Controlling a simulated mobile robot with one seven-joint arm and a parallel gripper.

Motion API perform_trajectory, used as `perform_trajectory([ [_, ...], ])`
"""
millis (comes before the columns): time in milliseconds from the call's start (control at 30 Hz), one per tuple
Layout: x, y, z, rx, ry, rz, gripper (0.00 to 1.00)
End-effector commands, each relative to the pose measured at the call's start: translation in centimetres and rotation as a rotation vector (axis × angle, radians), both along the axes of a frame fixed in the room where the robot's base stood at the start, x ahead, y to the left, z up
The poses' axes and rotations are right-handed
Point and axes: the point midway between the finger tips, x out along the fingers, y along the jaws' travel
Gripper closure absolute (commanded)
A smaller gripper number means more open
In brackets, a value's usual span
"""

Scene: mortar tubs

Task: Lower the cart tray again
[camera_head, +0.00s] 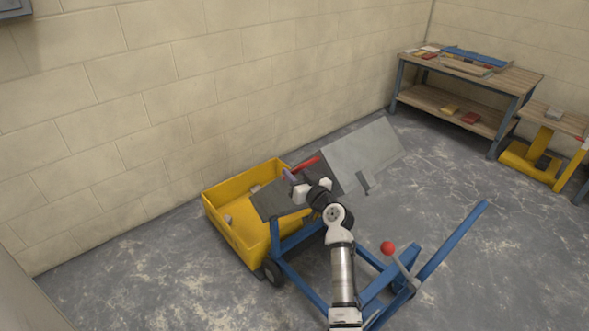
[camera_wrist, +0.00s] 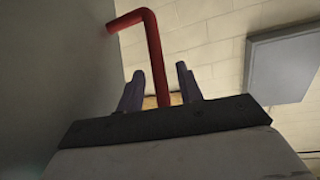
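The cart has a blue frame (camera_head: 295,240), and its grey tray (camera_head: 362,155) is tipped up at a slant. A red bent handle (camera_head: 306,165) sticks out by the tray; it also shows in the wrist view as a red rod (camera_wrist: 155,50). My gripper (camera_head: 289,175) is beside the handle. In the wrist view, my gripper's two purple fingers (camera_wrist: 158,80) stand apart, with the rod between them in the picture and a gap on each side. I cannot tell how deep the rod sits between the fingers. My arm hides part of the tray and frame.
A yellow tub (camera_head: 238,225) with a few small lumps stands against the wall, at the cart's left end. A red-knobbed lever (camera_head: 388,248) rises from the cart. A workbench (camera_head: 465,85) and a yellow-framed stand (camera_head: 545,140) are at the back right. Floor between is clear.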

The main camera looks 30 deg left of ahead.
Motion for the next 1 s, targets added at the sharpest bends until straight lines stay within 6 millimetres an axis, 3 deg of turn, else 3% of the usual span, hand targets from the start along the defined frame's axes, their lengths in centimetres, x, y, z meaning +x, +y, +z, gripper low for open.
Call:
perform_trajectory([
  [367, 0.42, 0.74, -0.04, 0.0, 0.0, -0.001, 0.64],
  [667, 0.41, 0.73, -0.05, -0.001, 0.001, -0.001, 1.0],
  [1000, 0.43, 0.55, -0.4, 0.003, -0.001, -0.001, 1.0],
])
